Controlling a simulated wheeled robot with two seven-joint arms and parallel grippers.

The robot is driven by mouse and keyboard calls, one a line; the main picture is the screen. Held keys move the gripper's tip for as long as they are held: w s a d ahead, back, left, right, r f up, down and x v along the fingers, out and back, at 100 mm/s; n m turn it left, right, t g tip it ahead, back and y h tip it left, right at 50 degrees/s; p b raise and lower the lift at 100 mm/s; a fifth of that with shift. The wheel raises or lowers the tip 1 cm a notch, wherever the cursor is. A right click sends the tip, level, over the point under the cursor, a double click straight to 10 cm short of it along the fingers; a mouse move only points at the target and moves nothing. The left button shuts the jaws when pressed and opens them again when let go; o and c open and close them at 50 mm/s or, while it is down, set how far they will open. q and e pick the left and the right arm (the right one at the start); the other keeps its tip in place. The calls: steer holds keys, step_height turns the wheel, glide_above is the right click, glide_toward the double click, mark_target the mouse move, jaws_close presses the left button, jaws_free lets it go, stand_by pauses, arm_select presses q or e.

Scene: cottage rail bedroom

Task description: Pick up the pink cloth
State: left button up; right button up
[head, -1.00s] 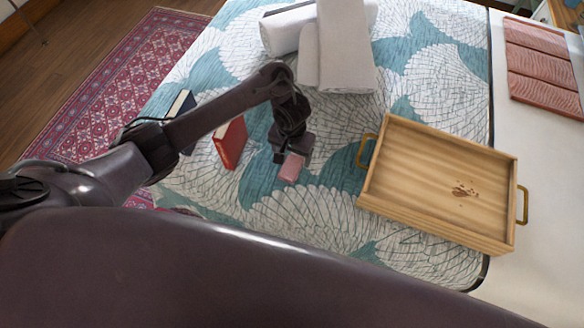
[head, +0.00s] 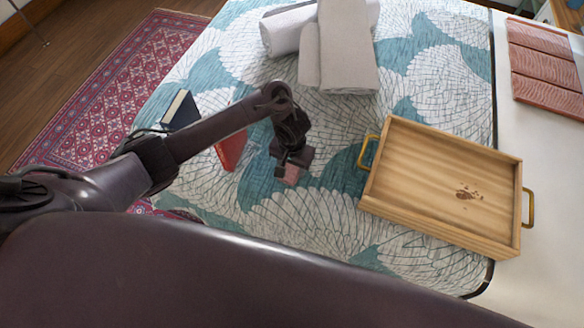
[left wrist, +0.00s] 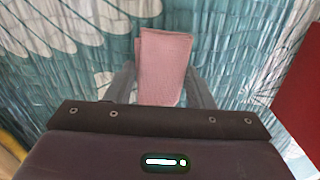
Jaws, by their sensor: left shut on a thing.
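The pink cloth (head: 291,175) is a small folded piece over the teal and white patterned bed cover. My left gripper (head: 287,168) is at the cloth and partly covers it in the head view. In the left wrist view the cloth (left wrist: 164,66) lies between the two fingers of the left gripper (left wrist: 163,85), which is shut on it. I cannot tell whether the cloth touches the bed. My right gripper is not in view.
A wooden tray (head: 440,225) with brass handles lies to the right. A red book (head: 231,150) and a dark blue book (head: 181,110) are left of the gripper. Grey-white rolled towels (head: 338,55) lie behind. Bare bed cover (head: 300,215) is in front.

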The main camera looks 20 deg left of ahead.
mark_target(292, 167)
arm_select(q)
steer(key=shift+r, duration=0.15)
steer(key=shift+r, duration=0.3)
step_height(292, 167, up, 19)
steer(key=p, duration=1.4)
steer(key=shift+r, duration=0.1)
